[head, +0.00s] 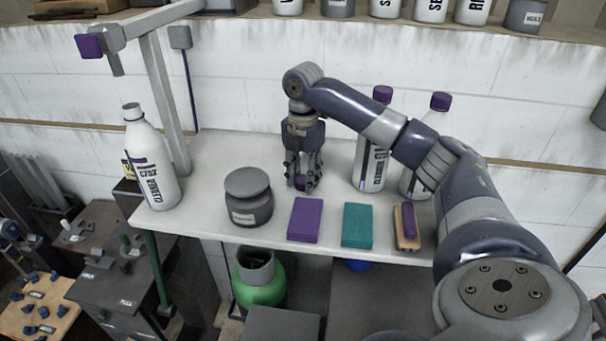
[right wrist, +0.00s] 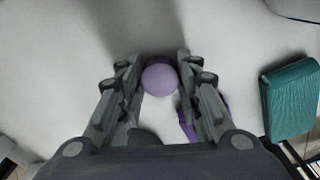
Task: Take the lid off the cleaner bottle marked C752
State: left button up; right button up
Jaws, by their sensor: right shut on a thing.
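The white cleaner bottle (head: 152,172), whose label appears to read C752, stands upright at the left end of the white shelf. Its neck (head: 132,112) is bare, with no purple lid on it. My right gripper (head: 302,184) points down over the middle of the shelf, well to the right of that bottle. It is shut on a small purple lid (head: 300,183), low at the shelf top. In the right wrist view the round purple lid (right wrist: 159,78) sits between the two fingertips. I cannot tell whether it touches the shelf. My left gripper is not in view.
A dark lidded jar (head: 249,205) stands left of the gripper. A purple sponge (head: 305,220), a teal sponge (head: 357,226) and a brush (head: 407,226) lie in front. Two purple-capped bottles (head: 371,165) stand behind my right arm. A metal post (head: 168,105) rises behind the bare-necked bottle.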

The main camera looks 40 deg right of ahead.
aim_at(303, 179)
jog(key=o, duration=1.2)
jog(key=shift+f, duration=0.1)
jog(key=shift+c, duration=0.2)
notch_tip(303, 179, up, 12)
